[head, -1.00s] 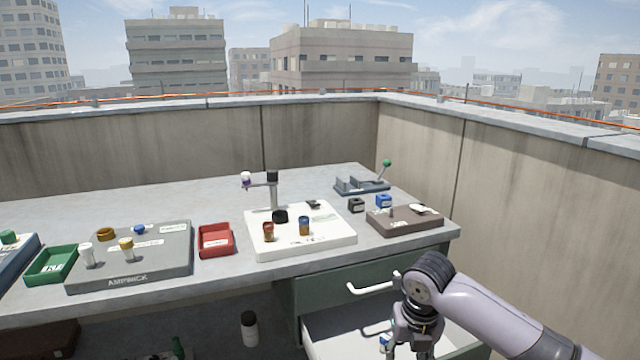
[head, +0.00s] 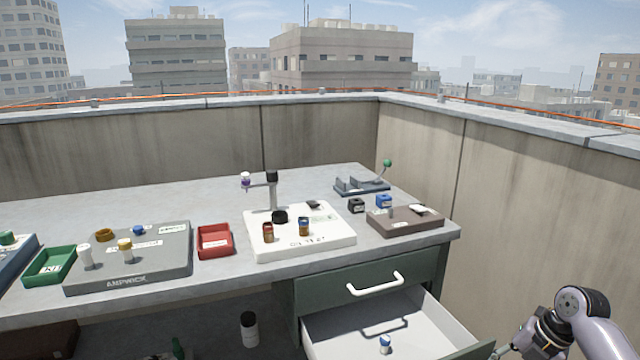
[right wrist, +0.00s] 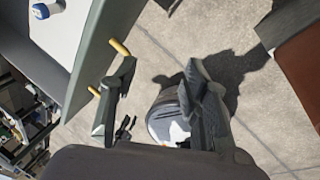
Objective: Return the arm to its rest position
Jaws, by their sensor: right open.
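My right arm shows at the lower right of the head view, to the right of the open drawer (head: 330,335). Its gripper (head: 500,352) is at the bottom edge there, partly cut off. In the right wrist view the two fingers of my right gripper (right wrist: 155,105) are apart with nothing between them. A small blue and white vial (head: 384,343) stands in the drawer, and it also shows at the top left of the right wrist view (right wrist: 45,9). My left gripper is not in view.
The workbench (head: 330,180) carries a grey block (head: 150,275), a red bin (head: 215,242), a green bin (head: 45,268), a white base with a post (head: 330,240) and a brown block (head: 400,226). The drawer juts out below the right end. A concrete wall (head: 540,200) bounds the right.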

